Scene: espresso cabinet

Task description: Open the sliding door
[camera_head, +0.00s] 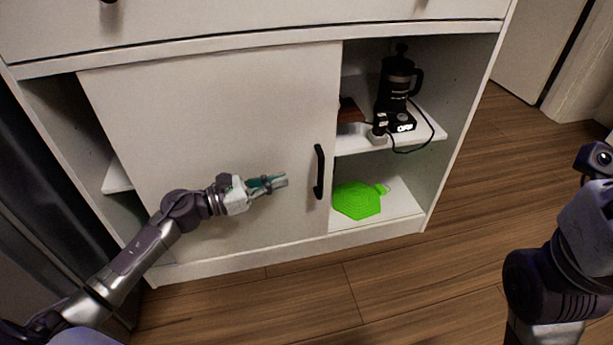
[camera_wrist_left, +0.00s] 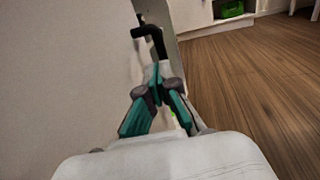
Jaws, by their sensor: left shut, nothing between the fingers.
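The white sliding door (camera_head: 220,120) covers the middle of the cabinet's front, with open gaps on its left and right sides. Its black vertical handle (camera_head: 320,172) is near the door's right edge. My left gripper (camera_head: 282,180) is shut and empty, in front of the door and just left of the handle. In the left wrist view the shut left gripper (camera_wrist_left: 157,75) points toward the black handle (camera_wrist_left: 152,38), with its fingertips apart from it. My right arm shows at the right edge of the head view, but its gripper's fingers are not visible.
In the right opening, a black coffee maker (camera_head: 397,85) and a cable sit on the shelf (camera_head: 425,131). A green hexagonal item (camera_head: 357,200) lies on the cabinet floor below. A drawer front (camera_head: 250,20) is above. The wooden floor (camera_head: 480,200) is clear.

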